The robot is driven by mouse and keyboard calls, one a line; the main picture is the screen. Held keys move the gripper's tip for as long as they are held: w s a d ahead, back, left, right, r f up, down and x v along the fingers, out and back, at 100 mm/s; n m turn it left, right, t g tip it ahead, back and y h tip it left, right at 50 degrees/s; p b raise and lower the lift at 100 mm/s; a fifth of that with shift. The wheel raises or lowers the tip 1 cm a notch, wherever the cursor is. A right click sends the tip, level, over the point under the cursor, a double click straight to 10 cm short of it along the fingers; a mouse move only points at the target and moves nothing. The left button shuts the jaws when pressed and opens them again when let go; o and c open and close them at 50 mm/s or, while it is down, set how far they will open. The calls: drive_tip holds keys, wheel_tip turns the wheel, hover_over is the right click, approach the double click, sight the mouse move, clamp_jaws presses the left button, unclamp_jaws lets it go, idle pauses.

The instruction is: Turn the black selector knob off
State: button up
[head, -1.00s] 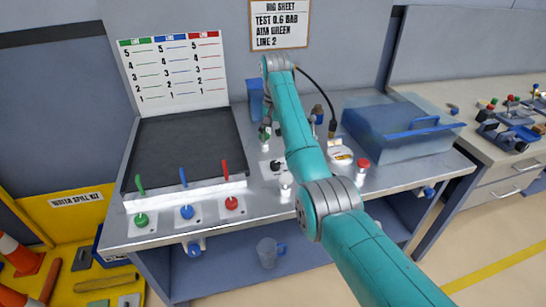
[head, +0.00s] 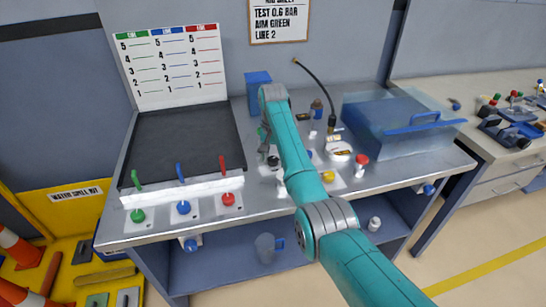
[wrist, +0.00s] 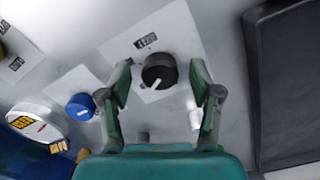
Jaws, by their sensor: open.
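The black selector knob (wrist: 159,70) is round with a white pointer line and sits on a white plate with a small dark label, in the upper middle of the wrist view. The pointer slants down to the left. In the head view the knob (head: 273,161) shows on the bench, partly beside my arm. My gripper (wrist: 161,82) is open, with one green finger on each side of the knob in the wrist view. I cannot tell whether the fingers touch it or how high they are above it. In the head view the fingers are mostly hidden by my arm.
A blue knob (wrist: 80,107) on its own plate is left of my gripper. A dark panel (wrist: 293,80) is at the right. A clear blue box (head: 400,125) stands at the bench's right.

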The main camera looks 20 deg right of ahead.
drive_tip(key=c, duration=1.1)
drive_tip(key=shift+c, duration=0.2)
drive_tip(key=n, duration=0.5)
drive_tip(key=shift+n, duration=0.4)
drive_tip(key=n, duration=0.5)
drive_tip(key=shift+d+n, duration=0.1)
drive_tip(key=shift+n, duration=0.6)
drive_tip(key=o, duration=1.1)
drive_tip(key=shift+o, duration=0.2)
